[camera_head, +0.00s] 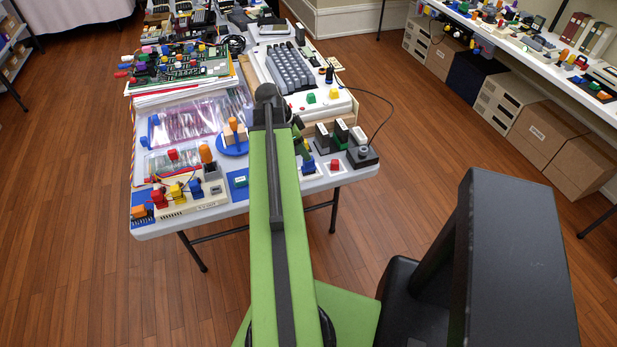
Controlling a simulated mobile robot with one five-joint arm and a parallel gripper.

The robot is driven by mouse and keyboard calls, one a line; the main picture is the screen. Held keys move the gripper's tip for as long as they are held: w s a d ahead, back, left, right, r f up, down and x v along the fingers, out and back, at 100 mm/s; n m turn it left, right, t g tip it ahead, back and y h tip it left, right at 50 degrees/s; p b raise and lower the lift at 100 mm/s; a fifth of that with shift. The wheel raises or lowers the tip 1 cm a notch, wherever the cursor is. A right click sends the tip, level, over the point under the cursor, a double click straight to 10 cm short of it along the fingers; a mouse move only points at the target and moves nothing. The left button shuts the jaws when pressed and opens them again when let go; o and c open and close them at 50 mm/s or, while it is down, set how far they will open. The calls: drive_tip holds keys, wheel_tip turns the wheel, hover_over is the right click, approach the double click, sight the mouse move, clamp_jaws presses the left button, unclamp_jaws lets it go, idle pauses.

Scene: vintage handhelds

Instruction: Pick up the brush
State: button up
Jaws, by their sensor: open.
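I cannot make out a brush for certain among the many small things on the white table (155,228). My green arm (262,215) reaches up the picture over the table, with its dark joint (268,95) above the table's middle. I cannot make out my gripper's fingertips; they seem hidden behind the arm. The arm also covers a strip of the table top. A wooden block with an orange peg (235,128) stands on a blue disc (234,145) just left of the arm.
A beige keyboard machine (288,70) lies right of the joint. Clear plastic sleeves (190,122) and green circuit boards (180,68) lie left. A black joystick (362,155) sits at the near right corner. Cardboard boxes (545,130) stand under the right table. Wooden floor (400,120) between the tables is clear.

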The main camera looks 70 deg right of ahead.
sight(312, 163)
drive_tip(key=b+x, duration=0.2)
drive_tip(key=x, duration=0.2)
drive_tip(key=shift+f, duration=0.1)
drive_tip(key=b+x, duration=0.5)
drive_tip(key=shift+a+f, duration=0.1)
drive_tip(key=shift+f, duration=0.05)
drive_tip(key=shift+s, duration=0.1)
clamp_jaws()
